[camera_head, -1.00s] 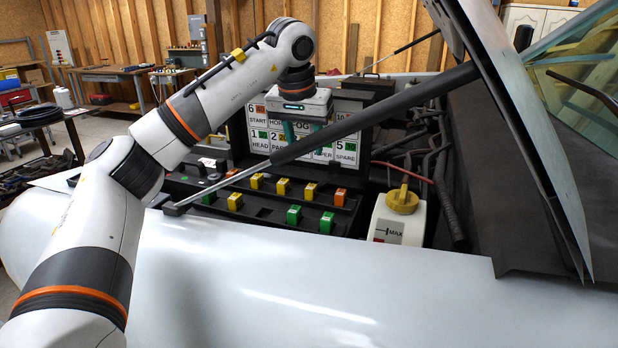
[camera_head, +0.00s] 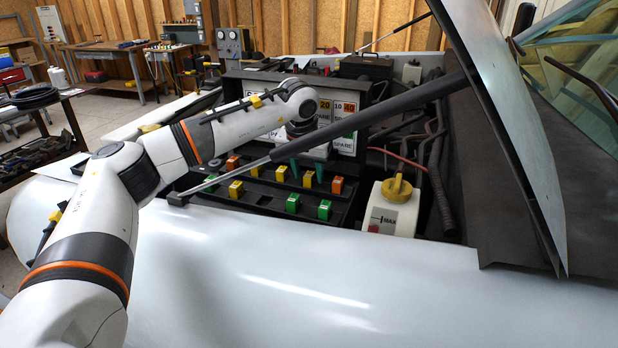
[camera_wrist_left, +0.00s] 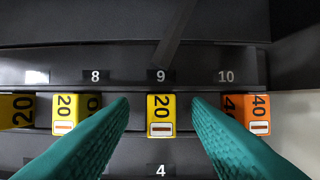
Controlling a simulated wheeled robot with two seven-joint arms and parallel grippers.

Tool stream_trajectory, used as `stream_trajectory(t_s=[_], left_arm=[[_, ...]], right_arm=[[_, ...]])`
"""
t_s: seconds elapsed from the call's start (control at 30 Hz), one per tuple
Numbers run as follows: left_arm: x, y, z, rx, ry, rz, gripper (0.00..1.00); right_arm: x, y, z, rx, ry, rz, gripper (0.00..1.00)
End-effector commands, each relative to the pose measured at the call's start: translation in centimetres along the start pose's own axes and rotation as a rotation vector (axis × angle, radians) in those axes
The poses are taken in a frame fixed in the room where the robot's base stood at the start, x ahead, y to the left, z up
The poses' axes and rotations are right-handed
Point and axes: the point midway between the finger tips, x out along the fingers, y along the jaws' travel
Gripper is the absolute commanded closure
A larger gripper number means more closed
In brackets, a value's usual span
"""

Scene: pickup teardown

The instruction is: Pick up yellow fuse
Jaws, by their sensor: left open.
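A yellow fuse (camera_wrist_left: 160,116) marked 20 stands upright by label 9 in the left wrist view. It also shows in the head view (camera_head: 308,179). My left gripper (camera_wrist_left: 161,103), with teal fingers, is open, one finger on each side of this fuse, with gaps visible. In the head view the fingertips (camera_head: 307,171) are low at the fuse row. Another yellow fuse (camera_wrist_left: 66,114) stands by label 8, partly behind the left finger. More yellow fuses (camera_head: 281,173) (camera_head: 236,188) stand in the black fuse box (camera_head: 262,205). My right gripper is not in view.
An orange fuse (camera_wrist_left: 259,113) marked 40 stands close beside the right finger. Green fuses (camera_head: 292,203) sit in the front row. A hood strut (camera_head: 345,120) slants across above the box. A white reservoir with a yellow cap (camera_head: 397,188) stands to the right.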

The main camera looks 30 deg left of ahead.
Motion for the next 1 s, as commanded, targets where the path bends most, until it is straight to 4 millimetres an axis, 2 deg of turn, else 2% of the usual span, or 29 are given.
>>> stream_trajectory(t_s=[0.1, 0.13, 0.3, 0.4, 0.73, 0.87, 1.0], left_arm=[[0.0, 0.0, 0.0, 0.000, 0.000, 0.000, 0.56], [0.0, 0.0, 0.0, 0.000, 0.000, 0.000, 0.60], [0.0, 0.0, 0.0, 0.000, 0.000, -0.001, 0.87], [0.0, 0.0, 0.0, 0.000, 0.000, -0.001, 1.00], [-0.7, -0.1, 0.3, 0.000, -0.003, -0.001, 1.00], [-2.6, -0.1, 0.9, 0.000, -0.006, -0.004, 1.00], [-5.5, -0.1, 1.8, 0.000, -0.005, -0.003, 1.00]], right_arm=[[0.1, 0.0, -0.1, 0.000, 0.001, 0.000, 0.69], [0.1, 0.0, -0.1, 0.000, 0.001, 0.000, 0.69], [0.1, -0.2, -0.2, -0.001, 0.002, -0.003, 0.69], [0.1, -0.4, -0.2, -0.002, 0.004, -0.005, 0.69], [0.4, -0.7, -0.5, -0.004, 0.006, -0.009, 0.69], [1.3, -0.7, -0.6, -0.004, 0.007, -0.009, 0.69], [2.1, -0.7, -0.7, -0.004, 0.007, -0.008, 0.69]])
